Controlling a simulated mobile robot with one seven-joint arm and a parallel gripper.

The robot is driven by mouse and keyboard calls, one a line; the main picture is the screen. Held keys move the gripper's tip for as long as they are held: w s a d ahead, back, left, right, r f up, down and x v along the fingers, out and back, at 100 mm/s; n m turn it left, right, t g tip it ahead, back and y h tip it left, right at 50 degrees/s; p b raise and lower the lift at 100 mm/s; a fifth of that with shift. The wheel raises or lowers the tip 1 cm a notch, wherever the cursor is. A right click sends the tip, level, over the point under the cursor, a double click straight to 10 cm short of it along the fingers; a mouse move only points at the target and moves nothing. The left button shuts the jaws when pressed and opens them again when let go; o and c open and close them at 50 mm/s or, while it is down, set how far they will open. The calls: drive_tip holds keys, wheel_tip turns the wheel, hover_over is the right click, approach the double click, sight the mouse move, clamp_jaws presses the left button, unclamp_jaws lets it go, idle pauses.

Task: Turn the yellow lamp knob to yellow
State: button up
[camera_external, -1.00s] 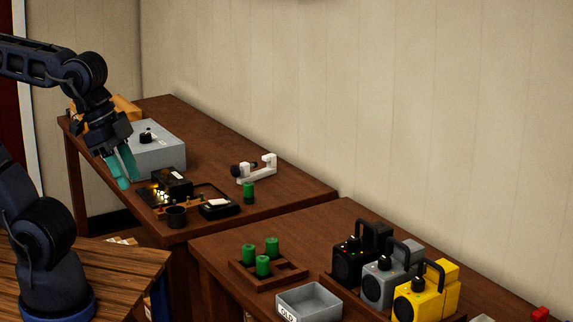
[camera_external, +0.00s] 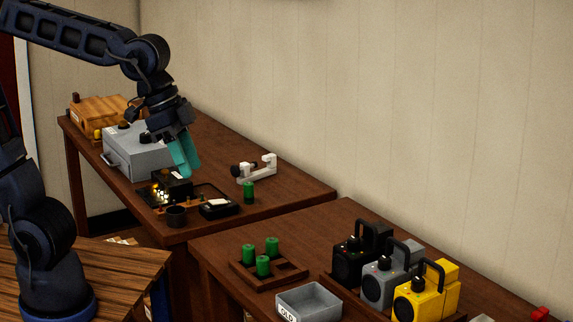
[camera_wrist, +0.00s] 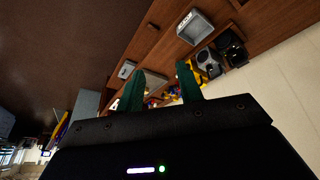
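My gripper (camera_external: 184,156) has teal fingers that point down, just right of the grey box and above the black device. In the wrist view the fingers (camera_wrist: 160,88) stand apart with nothing between them. A low black device (camera_external: 160,192) with small glowing yellow lights lies near the table's front edge. The grey box (camera_external: 139,157) has dark knobs on top, one of them (camera_external: 124,125) near its back left. A small yellow part (camera_external: 97,133) shows at the wooden box (camera_external: 100,113). I cannot tell which knob is the yellow lamp knob.
The nearer table holds a grey bin (camera_external: 308,302) and black, grey and yellow boxes (camera_external: 427,294).

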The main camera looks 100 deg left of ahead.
drive_tip(key=w+a, duration=0.2)
drive_tip(key=w, duration=0.9)
drive_tip(key=n+y, duration=0.1)
hover_over(418, 280)
drive_tip(key=s, duration=0.5)
wheel_tip(418, 280, down, 16)
drive_tip(key=x, duration=1.1)
drive_tip(key=shift+w+d, duration=0.15)
drive_tip(key=shift+d, duration=0.05)
drive_tip(key=c, duration=0.7)
drive_tip(key=shift+n, duration=0.3)
drive_tip(key=shift+c, duration=0.2)
